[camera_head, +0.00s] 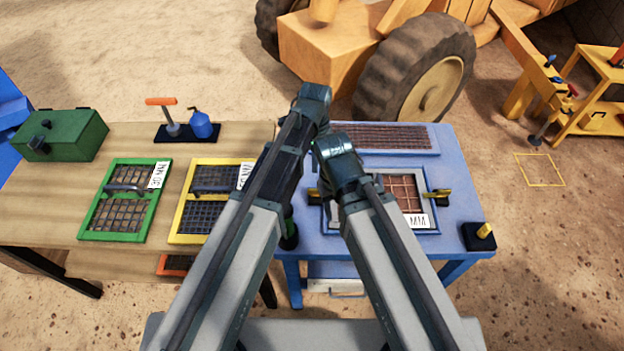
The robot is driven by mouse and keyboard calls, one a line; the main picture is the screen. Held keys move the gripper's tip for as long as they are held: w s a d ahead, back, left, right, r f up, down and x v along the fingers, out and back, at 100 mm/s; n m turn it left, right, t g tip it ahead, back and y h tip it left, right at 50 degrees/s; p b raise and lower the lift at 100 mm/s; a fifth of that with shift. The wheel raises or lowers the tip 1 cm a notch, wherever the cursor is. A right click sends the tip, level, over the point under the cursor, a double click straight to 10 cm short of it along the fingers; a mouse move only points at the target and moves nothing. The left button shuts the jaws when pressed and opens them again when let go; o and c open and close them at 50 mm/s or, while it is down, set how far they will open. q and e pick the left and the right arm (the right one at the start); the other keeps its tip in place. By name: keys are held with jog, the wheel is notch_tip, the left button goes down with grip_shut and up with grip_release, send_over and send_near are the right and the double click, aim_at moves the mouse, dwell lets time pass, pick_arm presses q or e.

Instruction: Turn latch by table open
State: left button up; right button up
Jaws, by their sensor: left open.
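A yellow latch (437,197) sits at the right edge of the blue-framed screen (407,190) on the blue table (459,178). A similar yellow latch (313,197) at the screen's left edge is partly covered by my arms. Whether either latch is turned open is unclear. My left gripper (316,96) is at the far end of the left arm, above the back of the blue table and apart from both latches; it is open, its fingers hard to make out. My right gripper (335,150) is beside it, above the screen, its fingers hidden from view.
A black block with a yellow knob (485,231) sits at the blue table's front right corner. The wooden table (40,205) at left bears a green screen (121,212), a yellow screen (205,217) and a green box (62,136). A wheeled machine (417,82) stands behind.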

pick_arm(q)
notch_tip(320, 180, down, 14)
jog(key=b, duration=1.4)
jog(key=shift+s, duration=0.1)
pick_arm(e)
notch_tip(320, 180, down, 14)
jog(key=shift+s+r, duration=0.1)
pick_arm(q)
jog(key=shift+r, duration=0.1)
jog(key=shift+c, duration=0.3)
grip_shut()
